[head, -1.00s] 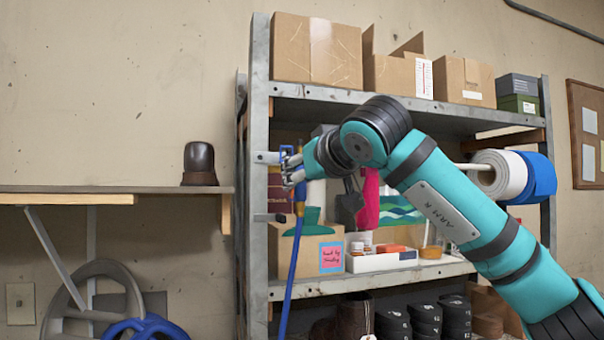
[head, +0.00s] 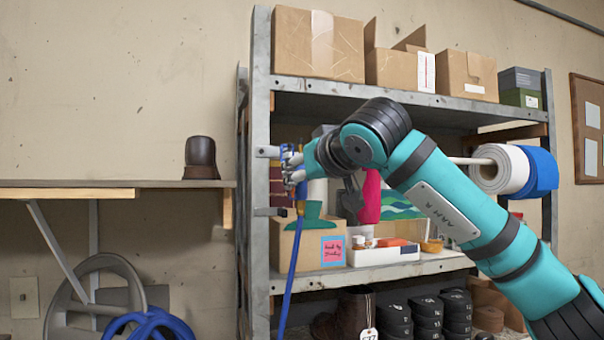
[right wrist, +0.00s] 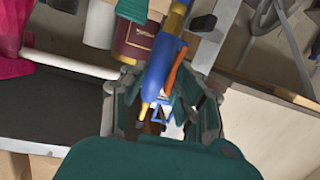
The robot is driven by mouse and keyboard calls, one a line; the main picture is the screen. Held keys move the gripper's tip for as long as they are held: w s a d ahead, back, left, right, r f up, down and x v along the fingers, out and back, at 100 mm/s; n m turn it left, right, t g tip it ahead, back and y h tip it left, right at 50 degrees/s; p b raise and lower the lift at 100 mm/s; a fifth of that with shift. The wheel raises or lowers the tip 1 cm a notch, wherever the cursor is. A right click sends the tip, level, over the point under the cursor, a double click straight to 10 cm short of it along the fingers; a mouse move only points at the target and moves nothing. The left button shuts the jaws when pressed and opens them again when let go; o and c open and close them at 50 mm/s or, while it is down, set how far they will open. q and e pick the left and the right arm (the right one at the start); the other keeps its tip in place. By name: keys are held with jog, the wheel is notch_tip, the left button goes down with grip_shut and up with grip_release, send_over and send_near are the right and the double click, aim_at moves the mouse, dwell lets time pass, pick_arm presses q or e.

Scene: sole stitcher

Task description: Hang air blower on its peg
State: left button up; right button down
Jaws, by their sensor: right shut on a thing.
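The air blower (right wrist: 161,72) is blue with an orange lever and a yellow-orange end where its blue hose (head: 290,262) joins. My right gripper (head: 292,170) is shut on it beside the shelf's left front post. In the right wrist view, the blower lies between the fingers of my right gripper (right wrist: 165,108). A short metal bracket (head: 266,152) juts from the post close to the blower, and a dark one (head: 268,212) sits lower. I cannot tell which is the blower's peg, or whether the blower touches either. My left gripper is out of view.
The metal shelf post (head: 259,120) stands just left of the gripper. Shelf goods are close behind, including a cardboard box (head: 310,245) and a white tray (head: 383,254). A wooden wall shelf (head: 70,190) holding a dark object (head: 201,158) is at left.

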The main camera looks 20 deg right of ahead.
dwell(0.3)
jog(key=c, duration=0.6)
grip_release()
jog(key=shift+c, duration=0.2)
jog(key=s+b, duration=0.3)
jog(key=s, duration=0.7)
jog(key=shift+d, duration=0.15)
dwell(0.6)
